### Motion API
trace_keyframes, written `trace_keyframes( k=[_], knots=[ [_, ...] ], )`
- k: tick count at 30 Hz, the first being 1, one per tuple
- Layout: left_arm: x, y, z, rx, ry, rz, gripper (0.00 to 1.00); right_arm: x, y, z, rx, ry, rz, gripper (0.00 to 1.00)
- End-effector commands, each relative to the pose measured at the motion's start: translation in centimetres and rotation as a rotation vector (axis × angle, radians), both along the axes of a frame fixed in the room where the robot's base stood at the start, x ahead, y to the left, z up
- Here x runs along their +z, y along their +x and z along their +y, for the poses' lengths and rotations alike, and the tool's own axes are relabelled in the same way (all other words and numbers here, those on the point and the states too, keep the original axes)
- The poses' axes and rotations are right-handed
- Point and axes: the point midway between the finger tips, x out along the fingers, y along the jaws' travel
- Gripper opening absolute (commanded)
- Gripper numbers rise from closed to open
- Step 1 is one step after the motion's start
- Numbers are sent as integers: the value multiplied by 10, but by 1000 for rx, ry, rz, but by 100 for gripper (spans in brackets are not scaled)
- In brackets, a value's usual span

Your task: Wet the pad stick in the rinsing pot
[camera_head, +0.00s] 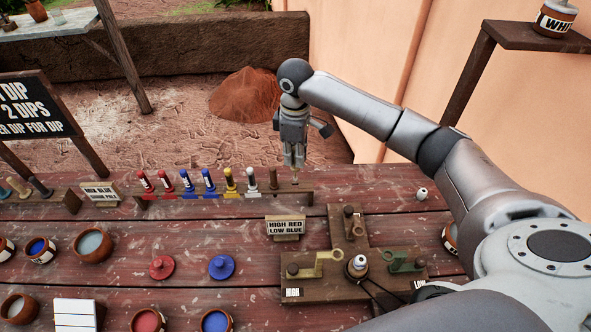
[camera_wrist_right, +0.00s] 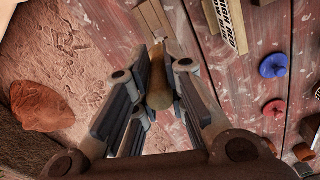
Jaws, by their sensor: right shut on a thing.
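My right gripper (camera_head: 294,163) points down over the right end of the stick rack (camera_head: 160,201). It is shut on a tan stick, seen between the fingers in the right wrist view (camera_wrist_right: 159,85). In the head view a short piece of it shows below the fingertips; I cannot tell whether it still sits in the rack. A clay pot with pale grey-green liquid (camera_head: 93,243) stands at the left of the table, apart from the gripper. No label shows on it, so I cannot tell if it is the rinsing pot. My left gripper is not in view.
Several coloured sticks (camera_head: 208,179) stand in the rack. A red lid (camera_head: 162,267) and a blue lid (camera_head: 221,267) lie mid-table. Paint pots (camera_head: 216,320) stand along the front. A wooden fixture (camera_head: 330,285) with hooks and a sign (camera_head: 285,227) are at centre right.

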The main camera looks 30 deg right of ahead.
Motion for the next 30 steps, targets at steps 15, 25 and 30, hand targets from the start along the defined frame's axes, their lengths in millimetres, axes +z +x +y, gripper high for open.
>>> trace_keyframes(
  k=[15, 25, 30],
  knots=[
    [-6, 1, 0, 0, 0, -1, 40, 26, 0, 0, -1, 0, 0, 0],
    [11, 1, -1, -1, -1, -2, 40, 28, 0, 0, -1, -1, 2, 0],
    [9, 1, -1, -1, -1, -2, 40, 25, 0, 0, 0, -1, 1, 0]
  ],
)
